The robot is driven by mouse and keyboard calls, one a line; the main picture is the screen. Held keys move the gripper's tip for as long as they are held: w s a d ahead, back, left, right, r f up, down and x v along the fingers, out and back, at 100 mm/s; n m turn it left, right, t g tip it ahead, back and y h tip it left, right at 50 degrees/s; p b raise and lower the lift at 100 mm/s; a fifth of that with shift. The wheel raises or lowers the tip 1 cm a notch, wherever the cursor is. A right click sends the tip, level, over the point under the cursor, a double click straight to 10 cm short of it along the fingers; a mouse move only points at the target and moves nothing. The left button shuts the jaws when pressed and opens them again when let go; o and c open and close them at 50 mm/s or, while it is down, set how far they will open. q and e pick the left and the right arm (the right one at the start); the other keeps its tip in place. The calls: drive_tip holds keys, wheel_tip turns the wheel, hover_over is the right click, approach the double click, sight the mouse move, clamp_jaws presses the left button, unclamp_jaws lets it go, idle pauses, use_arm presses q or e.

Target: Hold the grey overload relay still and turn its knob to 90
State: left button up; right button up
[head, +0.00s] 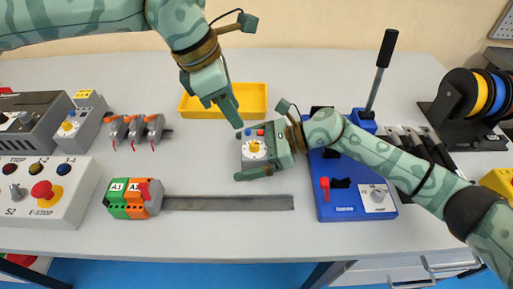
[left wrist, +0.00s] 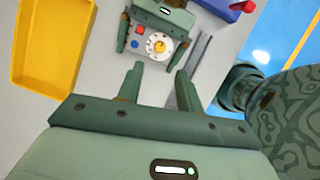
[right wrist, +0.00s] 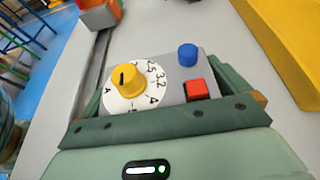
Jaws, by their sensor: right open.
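The grey overload relay (head: 246,163) sits on the table, with a yellow knob (head: 254,147) on a white numbered dial. In the right wrist view the relay (right wrist: 172,72) shows the knob (right wrist: 128,78), a blue button and a red button. My right gripper (head: 257,153) is open, with its fingers on either side of the relay; contact cannot be told. My left gripper (head: 221,112) is open and empty, above and behind-left of the relay. In the left wrist view the relay's knob (left wrist: 160,46) lies beyond its fingertips (left wrist: 159,72).
A yellow tray (head: 255,92) stands behind the relay. A blue bender (head: 340,205) with a lever stands to the right. A metal bar (head: 230,203) and terminal blocks (head: 130,198) lie in front. Another yellow-knobbed device (head: 82,122) and a button box (head: 45,195) stand at the left.

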sight(251, 143)
use_arm(q)
drive_tip(key=shift+o, duration=0.4)
use_arm(e)
drive_tip(key=c, duration=1)
use_arm(q)
drive_tip(key=d+f, duration=0.1)
drive_tip(key=f, duration=0.2)
drive_tip(key=d+f+m, duration=0.1)
drive_tip(key=f, duration=0.2)
drive_tip(key=f+m, duration=0.1)
drive_tip(key=f, duration=0.1)
drive_tip(key=shift+w+d+f+g+h, duration=0.3)
drive_tip(key=shift+w+d+f, duration=0.05)
drive_tip(key=shift+d+f, duration=0.05)
